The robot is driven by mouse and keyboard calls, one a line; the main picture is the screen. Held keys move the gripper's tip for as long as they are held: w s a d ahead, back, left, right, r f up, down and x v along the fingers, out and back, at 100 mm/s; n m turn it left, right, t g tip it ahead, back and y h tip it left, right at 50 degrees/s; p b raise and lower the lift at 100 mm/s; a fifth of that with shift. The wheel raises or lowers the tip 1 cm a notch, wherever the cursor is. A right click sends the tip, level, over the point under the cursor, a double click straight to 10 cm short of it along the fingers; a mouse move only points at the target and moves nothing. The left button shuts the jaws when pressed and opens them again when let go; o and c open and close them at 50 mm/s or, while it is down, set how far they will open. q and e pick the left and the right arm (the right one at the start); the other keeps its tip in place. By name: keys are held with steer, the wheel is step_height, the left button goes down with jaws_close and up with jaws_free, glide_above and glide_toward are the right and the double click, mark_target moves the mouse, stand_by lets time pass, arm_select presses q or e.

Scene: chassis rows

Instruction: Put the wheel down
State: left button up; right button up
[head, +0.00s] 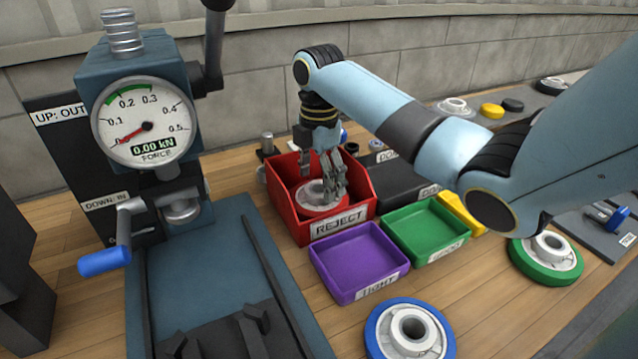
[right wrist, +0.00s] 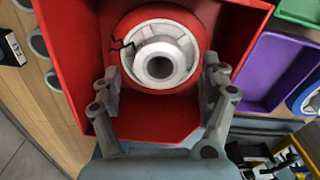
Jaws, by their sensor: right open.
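A wheel with a red tyre and pale hub (head: 312,194) lies flat inside the red REJECT bin (head: 285,213). In the right wrist view the wheel (right wrist: 187,53) shows a dark jagged crack on its hub, and the bin (right wrist: 75,70) surrounds it. My right gripper (head: 322,182) reaches down into the bin from above. Its jaws are open, and in the right wrist view the fingertips (right wrist: 162,76) stand on either side of the hub, with no clear grip on it. Part of the wheel is hidden by the fingers in the head view. My left gripper is not in view.
A purple tray (head: 345,262) and a green tray (head: 425,230) stand empty beside the bin. A blue-rimmed wheel (head: 381,335) and a green-rimmed wheel (head: 545,273) lie in front and to the right. A force press (head: 140,75) stands at the left.

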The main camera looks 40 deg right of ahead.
step_height(320, 180, up, 10)
steer(key=p, duration=0.1)
steer(key=shift+r, duration=0.25)
steer(key=shift+f, duration=0.1)
stand_by(0.3)
